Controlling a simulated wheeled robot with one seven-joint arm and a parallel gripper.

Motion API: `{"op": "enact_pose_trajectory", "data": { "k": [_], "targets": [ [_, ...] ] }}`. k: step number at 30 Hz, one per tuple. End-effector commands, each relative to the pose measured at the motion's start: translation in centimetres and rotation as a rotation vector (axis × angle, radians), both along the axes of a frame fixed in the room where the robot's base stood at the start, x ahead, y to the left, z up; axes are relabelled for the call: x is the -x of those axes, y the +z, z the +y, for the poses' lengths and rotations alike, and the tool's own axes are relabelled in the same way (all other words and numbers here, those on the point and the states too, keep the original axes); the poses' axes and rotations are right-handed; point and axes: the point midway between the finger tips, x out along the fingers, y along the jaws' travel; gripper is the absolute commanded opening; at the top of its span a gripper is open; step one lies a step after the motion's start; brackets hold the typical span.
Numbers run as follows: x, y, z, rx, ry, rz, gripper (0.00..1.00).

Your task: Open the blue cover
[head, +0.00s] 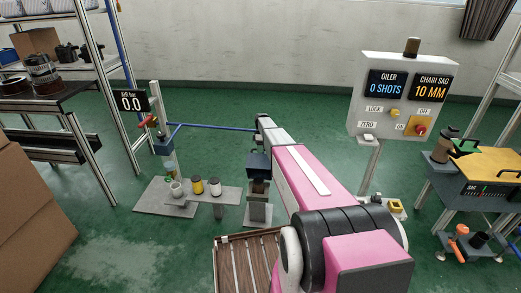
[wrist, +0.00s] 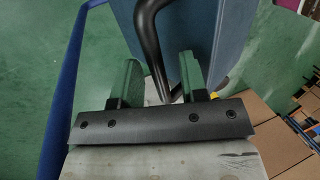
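In the wrist view a broad blue panel (wrist: 203,38), which looks like the blue cover, fills the upper middle. A black bent bar handle (wrist: 149,38) stands in front of it. My gripper (wrist: 161,82) is open, its two green-padded fingers apart. The lower end of the handle shows between the fingers; I cannot tell whether it touches them. In the head view a small dark blue box (head: 258,166) stands on a grey post beside my pink arm; I cannot tell whether it is the cover. My fingertips are not clear there.
A blue rail (head: 212,127) runs behind at mid-left. A low grey bench (head: 228,193) holds several small pots. The oiler control panel (head: 408,100) stands right of my arm. A cardboard box (head: 30,225) is at the left edge. Green floor is free at left centre.

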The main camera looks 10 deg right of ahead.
Motion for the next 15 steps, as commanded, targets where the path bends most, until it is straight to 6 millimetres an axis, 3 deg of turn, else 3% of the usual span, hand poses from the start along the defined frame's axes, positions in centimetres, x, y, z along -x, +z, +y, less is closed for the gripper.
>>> {"op": "enact_pose_trajectory", "data": {
  "k": [8, 15],
  "targets": [
    [-0.2, 0.5, 0.0, -0.001, 0.002, -0.001, 0.4],
    [-1.3, 4.0, -0.4, -0.001, 0.002, -0.002, 0.4]
  ]
}}
